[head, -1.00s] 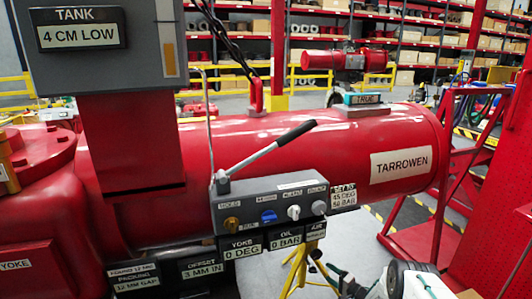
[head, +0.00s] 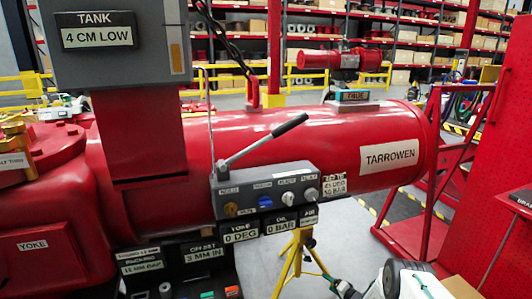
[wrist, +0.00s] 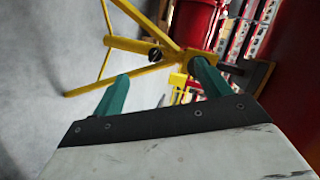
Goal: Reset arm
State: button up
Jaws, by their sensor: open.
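My gripper (wrist: 160,70) is open in the wrist view, with its two teal fingers apart and nothing between them. In the wrist view it points toward a yellow stand (wrist: 135,45), with grey floor to the left. In the head view part of my white arm shows at the bottom right, in front of and below the red actuator cylinder (head: 300,140) labelled TARROWEN. The grey control block (head: 265,188) with a hand lever (head: 262,140) and several knobs is up and to the left of my arm. The lever slants up to the right.
A yellow stand (head: 297,262) is beneath the cylinder, left of my arm. A red frame (head: 425,185) stands at the cylinder's right end, with a red perforated panel (head: 495,190) at the far right. The grey tank box (head: 120,40) overhangs at upper left. Grey floor shows between the stand and frame.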

jog(key=s+d+f+g+h, duration=0.2)
jog(key=d+f+h, duration=0.1)
jog(key=f, duration=0.1)
jog(key=d+r+n+g+h, duration=0.2)
jog(key=d+r+g+h, duration=0.15)
jog(key=d+r, duration=0.3)
jog(key=s+r+n+g+h, duration=0.15)
jog(key=s+r, duration=0.25)
jog(key=r, duration=0.6)
jog(key=s+r+g+h, duration=0.15)
jog(key=s+r, duration=0.35)
jog(key=r, duration=0.5)
jog(key=s+r+n+g+h, duration=0.1)
jog(key=s+r+g, duration=0.25)
jog(key=r, duration=0.75)
jog(key=s+a+r+n, duration=0.1)
jog(key=s+a+r, duration=0.3)
jog(key=s+r, duration=0.7)
jog(key=s+a+r+y, duration=0.1)
jog(key=s+a+r, duration=0.3)
jog(key=s+r, duration=0.8)
jog(key=s+a+r+n+t+y, duration=0.1)
jog(key=s+a+r, duration=0.3)
jog(key=s+r, duration=0.7)
jog(key=s, duration=0.7)
jog(key=shift+s+a+r+n, duration=0.15)
jog(key=shift+s+a+n, duration=0.15)
jog(key=shift+s+n, duration=0.05)
jog(key=shift+y, duration=0.25)
